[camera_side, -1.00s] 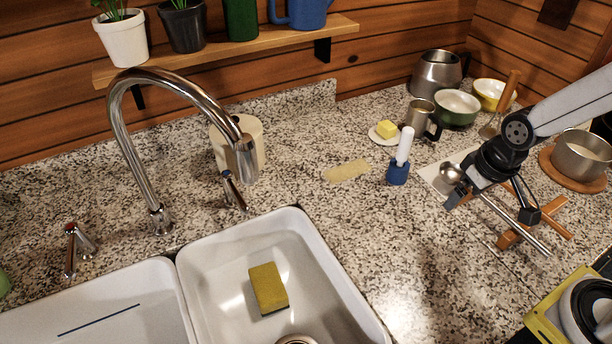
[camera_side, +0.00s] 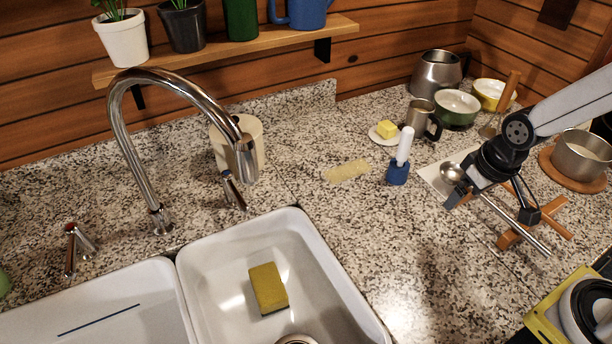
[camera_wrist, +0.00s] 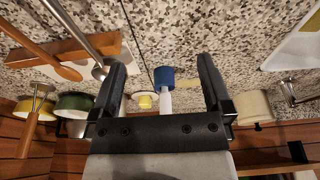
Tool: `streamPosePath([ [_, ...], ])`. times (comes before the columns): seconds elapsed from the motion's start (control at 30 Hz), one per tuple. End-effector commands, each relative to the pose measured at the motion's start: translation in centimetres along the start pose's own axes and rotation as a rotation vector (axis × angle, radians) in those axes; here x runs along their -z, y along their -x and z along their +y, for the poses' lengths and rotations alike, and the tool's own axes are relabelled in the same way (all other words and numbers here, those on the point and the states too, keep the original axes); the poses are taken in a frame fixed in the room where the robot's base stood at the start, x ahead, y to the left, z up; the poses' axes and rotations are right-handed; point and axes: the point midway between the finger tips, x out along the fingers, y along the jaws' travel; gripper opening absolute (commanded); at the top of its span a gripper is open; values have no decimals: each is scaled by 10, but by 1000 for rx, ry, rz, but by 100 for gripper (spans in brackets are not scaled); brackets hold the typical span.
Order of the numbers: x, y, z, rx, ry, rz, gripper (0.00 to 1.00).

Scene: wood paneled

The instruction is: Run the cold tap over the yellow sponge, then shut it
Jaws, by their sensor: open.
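The yellow sponge (camera_side: 268,288) lies in the right basin (camera_side: 325,285) of the white sink, near the drain. The chrome spout (camera_side: 135,150) arches above, its outlet (camera_side: 244,160) over the counter behind that basin; no water shows. The cold tap handle (camera_side: 232,191), seemingly with a blue mark, stands right of the spout base. The other handle (camera_side: 75,245), with a red mark, stands to the left. My gripper (camera_side: 490,208) is open and empty over the counter at right, well away from sponge and taps. Its two fingers (camera_wrist: 162,66) show spread in the wrist view.
A blue-and-white brush (camera_side: 398,170) stands between my gripper and the sink. A cream canister (camera_side: 250,140) is behind the cold handle. A spoon (camera_side: 452,174), wooden rest (camera_side: 518,235), metal cup (camera_side: 419,113), bowls and pot (camera_side: 582,158) surround my gripper.

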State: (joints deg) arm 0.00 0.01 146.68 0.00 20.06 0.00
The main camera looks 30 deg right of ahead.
Motion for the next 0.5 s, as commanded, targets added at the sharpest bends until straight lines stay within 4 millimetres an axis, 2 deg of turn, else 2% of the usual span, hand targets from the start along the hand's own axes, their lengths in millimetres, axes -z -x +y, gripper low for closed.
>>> streamPosePath([
  [0.13, 0, 0, 0, 0, 0, 0, 100],
  [0.27, 1, 0, -1, 1, 8, 0, 59],
  [0.5, 19, 0, -9, 10, 140, -5, 58],
])
